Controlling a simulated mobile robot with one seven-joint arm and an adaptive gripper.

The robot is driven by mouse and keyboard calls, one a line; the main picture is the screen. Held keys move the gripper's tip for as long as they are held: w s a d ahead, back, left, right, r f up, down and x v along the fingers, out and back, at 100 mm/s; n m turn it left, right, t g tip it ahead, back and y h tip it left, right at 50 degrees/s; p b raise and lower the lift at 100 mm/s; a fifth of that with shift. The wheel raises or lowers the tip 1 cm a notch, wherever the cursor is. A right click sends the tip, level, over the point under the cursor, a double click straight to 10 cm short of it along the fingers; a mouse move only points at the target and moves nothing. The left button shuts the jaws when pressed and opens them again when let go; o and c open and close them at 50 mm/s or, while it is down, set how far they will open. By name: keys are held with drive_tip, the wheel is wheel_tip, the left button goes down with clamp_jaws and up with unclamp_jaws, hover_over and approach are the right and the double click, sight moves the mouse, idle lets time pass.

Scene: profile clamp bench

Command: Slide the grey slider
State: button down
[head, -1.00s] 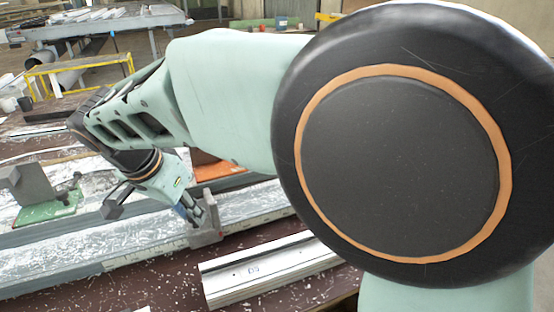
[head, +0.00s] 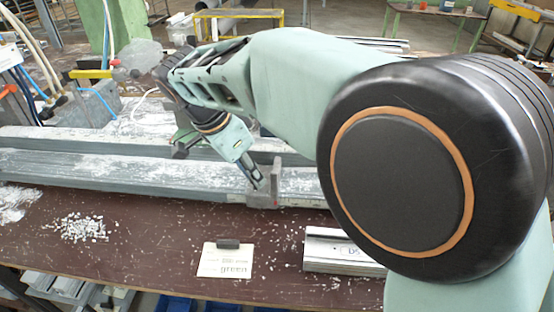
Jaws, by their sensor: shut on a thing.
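The grey slider (head: 265,196) is a blocky piece with an upright arm, sitting on the long grey rail (head: 120,178) along the bench. My gripper (head: 256,180) reaches down from the upper left and is shut on the slider at its upright part. The fingertips are small in this view, and the exact contact is hard to make out. A white card (head: 225,262) on the bench in front of the rail carries writing that ends in "green"; the rest is too small to read.
White chips (head: 80,228) are heaped at the front left. Hoses and a grey block (head: 90,105) stand at the back left. My arm hides the rail's right part.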

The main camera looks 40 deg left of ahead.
drive_tip(key=c, duration=2)
unclamp_jaws()
drive_tip(key=v, duration=1.2)
drive_tip(key=shift+a, duration=0.1)
